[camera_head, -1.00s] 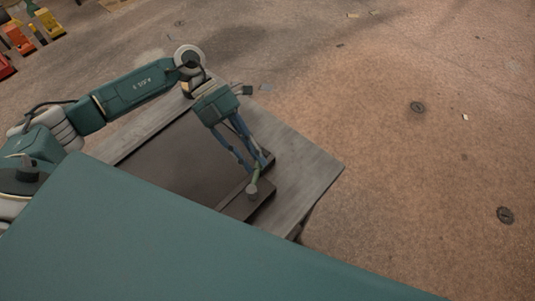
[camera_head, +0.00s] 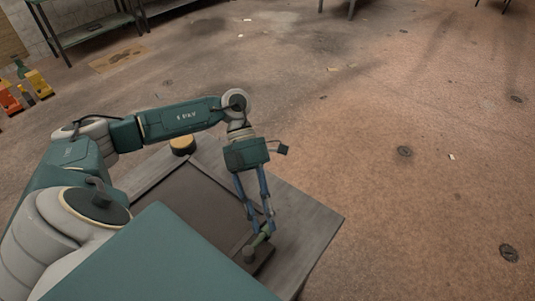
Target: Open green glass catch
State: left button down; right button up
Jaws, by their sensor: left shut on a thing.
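The green glass catch (camera_head: 259,240) is a small, short green lever with a grey round knob (camera_head: 249,255) at its near end. It sits on the dark strip at the near right edge of the frame's brown panel (camera_head: 190,203), on the bench. My left gripper (camera_head: 263,234) points down from above with its blue fingers around the lever's far end, shut on it. The fingers hide part of the lever. My right gripper is not in view.
The grey bench top (camera_head: 310,219) is bare to the right of the panel. A yellow-topped round object (camera_head: 182,145) stands at the bench's far corner. Shelving (camera_head: 95,28) stands far back left, with red and yellow items (camera_head: 38,82) on the left. The floor to the right is mostly open.

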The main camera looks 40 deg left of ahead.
pick_arm(q)
jog(key=shift+w+d+r, duration=0.2)
jog(key=shift+d+r, duration=0.05)
jog(key=shift+r, duration=0.1)
jog(key=c, duration=1.6)
grip_release()
jog(key=shift+d+f, duration=0.1)
jog(key=shift+d, duration=0.05)
jog(key=v, duration=1.2)
